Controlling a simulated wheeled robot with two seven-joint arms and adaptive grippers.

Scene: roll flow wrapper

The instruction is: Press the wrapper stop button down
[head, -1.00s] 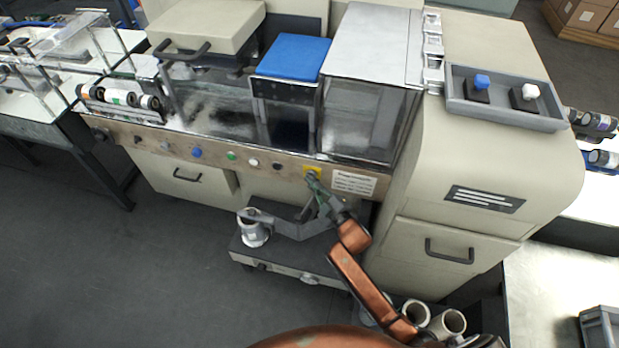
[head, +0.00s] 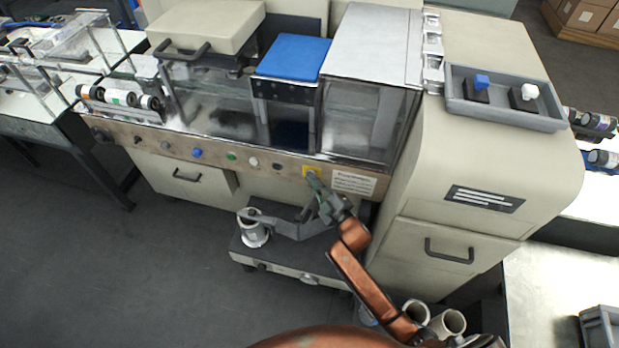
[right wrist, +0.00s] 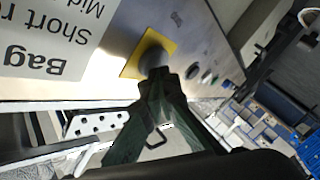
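The stop button is a grey round knob (right wrist: 153,52) on a yellow square plate (right wrist: 140,63), set in the machine's front panel. In the head view the yellow plate (head: 312,170) sits at the right end of the row of buttons, beside a white label. My right gripper (head: 314,181) is right in front of it and hides part of it. In the right wrist view the dark green fingers of my right gripper (right wrist: 156,78) are closed together, with their tips at the knob and seemingly touching it. How far the knob is pressed in cannot be told. My left gripper is out of view.
Other knobs, including a blue one (head: 197,153) and a green one (head: 231,156), line the panel (head: 150,140) to the left. A grey tray (head: 512,118) with two switches tops the cabinet. Below the panel, a bracket and a white roll (head: 254,234) stand near my right arm.

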